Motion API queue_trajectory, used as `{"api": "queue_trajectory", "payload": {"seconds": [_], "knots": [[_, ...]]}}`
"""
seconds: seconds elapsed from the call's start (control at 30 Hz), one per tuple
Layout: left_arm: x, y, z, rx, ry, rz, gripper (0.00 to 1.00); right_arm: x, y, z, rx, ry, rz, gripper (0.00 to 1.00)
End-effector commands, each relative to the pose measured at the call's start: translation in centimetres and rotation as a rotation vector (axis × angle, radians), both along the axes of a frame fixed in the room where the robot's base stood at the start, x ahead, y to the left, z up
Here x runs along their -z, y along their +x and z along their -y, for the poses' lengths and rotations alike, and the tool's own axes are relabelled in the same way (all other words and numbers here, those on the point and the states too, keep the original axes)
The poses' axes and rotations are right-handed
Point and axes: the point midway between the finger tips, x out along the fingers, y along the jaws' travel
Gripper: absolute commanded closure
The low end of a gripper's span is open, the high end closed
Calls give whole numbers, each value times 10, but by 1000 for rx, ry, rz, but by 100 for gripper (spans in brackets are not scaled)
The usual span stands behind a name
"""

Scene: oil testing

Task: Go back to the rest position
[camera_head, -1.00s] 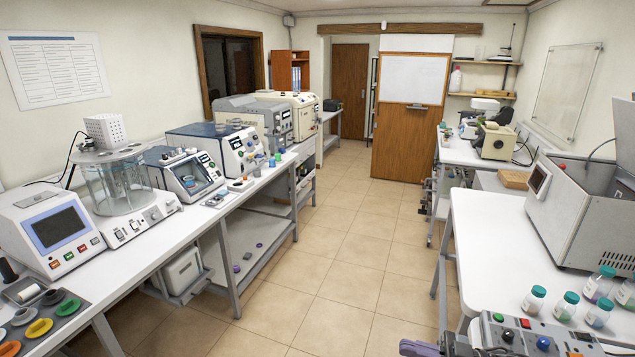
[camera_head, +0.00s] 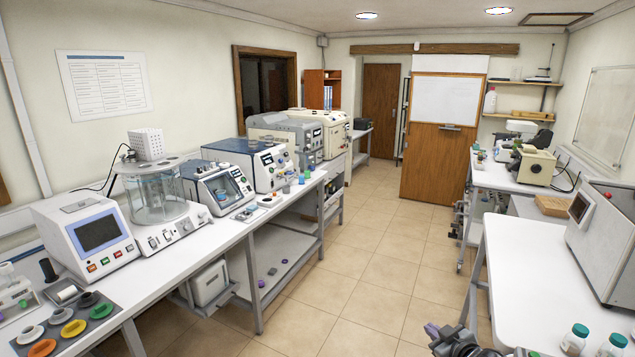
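My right gripper (camera_head: 434,331) shows at the bottom edge, right of centre, in the head view. It is dark, with a purple-grey part at its tip, and hangs over the floor at the left side of the right-hand white table (camera_head: 530,275). It is small and partly cut off, so I cannot tell whether it is open or shut. My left gripper is not in view.
The left bench (camera_head: 185,265) carries several machines, including a screen unit (camera_head: 100,236) and a glass vessel (camera_head: 157,195). A grey box machine (camera_head: 605,245) and a green-capped jar (camera_head: 577,337) are on the right table. The tiled floor (camera_head: 375,265) between is clear.

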Motion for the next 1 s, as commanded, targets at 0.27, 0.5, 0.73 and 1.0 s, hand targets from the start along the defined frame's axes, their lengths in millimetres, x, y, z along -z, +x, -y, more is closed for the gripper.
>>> {"api": "queue_trajectory", "payload": {"seconds": [0.27, 0.5, 0.73, 1.0], "knots": [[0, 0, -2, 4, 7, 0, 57, 51, -42, 102, 438, -142, -408, 100], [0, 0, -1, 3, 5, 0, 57, 72, -95, 134, 639, -147, -687, 100], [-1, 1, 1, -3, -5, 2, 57, 108, -143, 104, 625, -151, -780, 100], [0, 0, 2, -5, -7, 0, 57, 153, -223, 38, 505, -144, -798, 100]]}}
